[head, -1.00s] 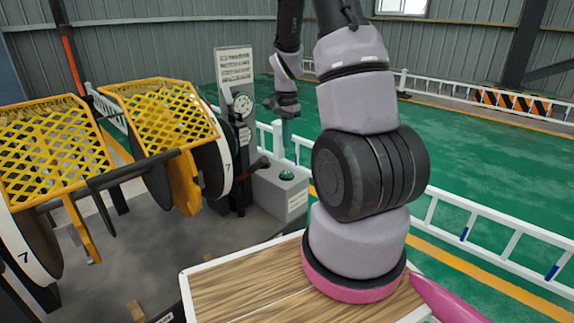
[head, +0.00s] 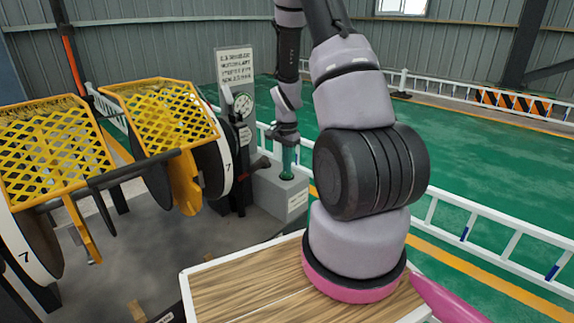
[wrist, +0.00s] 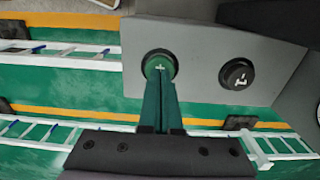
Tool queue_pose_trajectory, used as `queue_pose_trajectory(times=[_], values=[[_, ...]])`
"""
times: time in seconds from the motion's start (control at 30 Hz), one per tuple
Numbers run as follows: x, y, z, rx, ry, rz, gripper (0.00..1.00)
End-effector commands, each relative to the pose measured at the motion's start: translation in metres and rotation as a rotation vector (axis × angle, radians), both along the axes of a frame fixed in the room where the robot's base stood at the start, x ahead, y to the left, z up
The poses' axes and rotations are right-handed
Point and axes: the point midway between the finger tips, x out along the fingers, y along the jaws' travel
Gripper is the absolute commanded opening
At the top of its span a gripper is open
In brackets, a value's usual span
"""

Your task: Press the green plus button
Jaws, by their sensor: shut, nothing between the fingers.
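The green plus button (wrist: 158,63), round with a white plus and a dark rim, is on the grey box (wrist: 196,35) in the wrist view. The box (head: 268,192) stands in the middle of the head view. My gripper (wrist: 162,80) is shut and empty, its two green fingers together. The fingertips overlap the button's lower part in the wrist view. In the head view my gripper (head: 288,173) points straight down at the box top and hides most of the button. I cannot tell whether the tips touch it.
A black button with a white mark (wrist: 238,74) sits right of the green one. Yellow mesh guards (head: 165,112) over reels stand left in the head view. A gauge (head: 243,104) is behind the box. White railings (head: 480,222) border the green floor.

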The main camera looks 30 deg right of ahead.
Motion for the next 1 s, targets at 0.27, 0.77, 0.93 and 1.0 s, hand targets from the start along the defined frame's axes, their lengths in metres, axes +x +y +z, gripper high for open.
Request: queue_pose_trajectory(times=[0.27,0.77,0.93,1.0], values=[[-0.001,0.0,-0.018,0.001,0.001,0.0,0.0],[0.005,-0.009,0.023,-0.002,-0.006,-0.002,0.0],[0.005,-0.009,0.064,-0.001,-0.008,-0.001,0.0],[0.005,-0.009,0.08,-0.001,-0.008,0.0,0.0]])
